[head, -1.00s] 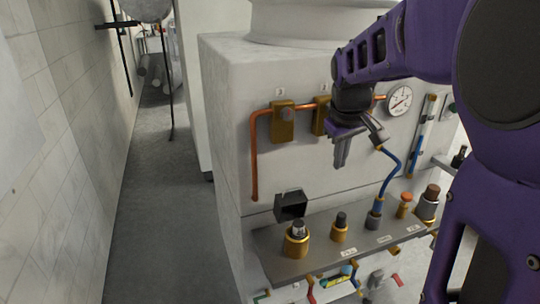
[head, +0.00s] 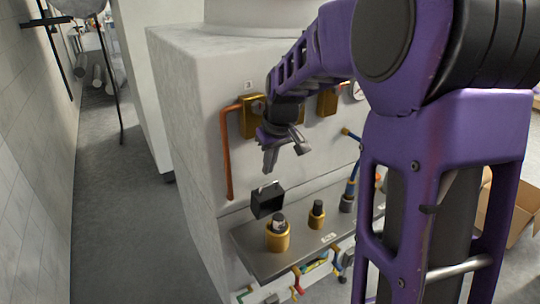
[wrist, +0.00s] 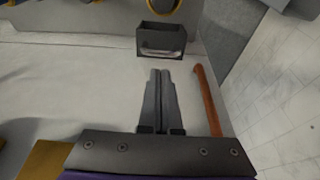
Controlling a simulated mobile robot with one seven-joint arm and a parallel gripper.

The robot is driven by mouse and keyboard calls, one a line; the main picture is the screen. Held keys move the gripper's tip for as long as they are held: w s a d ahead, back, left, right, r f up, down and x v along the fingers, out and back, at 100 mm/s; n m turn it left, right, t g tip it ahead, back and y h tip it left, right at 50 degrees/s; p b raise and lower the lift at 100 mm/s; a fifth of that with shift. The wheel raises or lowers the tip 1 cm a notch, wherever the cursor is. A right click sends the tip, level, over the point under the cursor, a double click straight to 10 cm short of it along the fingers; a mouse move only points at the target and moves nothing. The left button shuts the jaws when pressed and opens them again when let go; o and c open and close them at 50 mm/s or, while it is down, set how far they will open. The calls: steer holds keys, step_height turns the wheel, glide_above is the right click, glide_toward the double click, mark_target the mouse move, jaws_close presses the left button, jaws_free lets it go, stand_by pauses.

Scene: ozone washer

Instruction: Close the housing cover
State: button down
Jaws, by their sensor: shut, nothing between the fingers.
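The housing cover looks to be the small black box-like piece (head: 267,204) at the left end of the panel's ledge, behind a brass fitting (head: 277,238). It is tilted up with a light bar along its upper edge, and it does not sit over the fitting. In the wrist view the black cover (wrist: 161,45) lies just beyond my fingertips, with a dark hollow and a grey bar. My gripper (head: 269,168) is shut and empty, pointing down just above the cover. Its two fingers lie together in the wrist view (wrist: 160,75). I see a small gap, not contact.
A copper pipe (head: 227,155) runs down the white machine wall left of my gripper. A second brass fitting (head: 316,217) stands on the grey ledge (head: 250,251) to the right. An open cardboard box (head: 512,215) stands at right. The floor (head: 125,230) at left is clear.

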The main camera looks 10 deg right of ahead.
mark_target(268, 190)
steer(key=shift+x, duration=1.95)
steer(key=shift+s+b, duration=0.1)
steer(key=shift+b, duration=0.3)
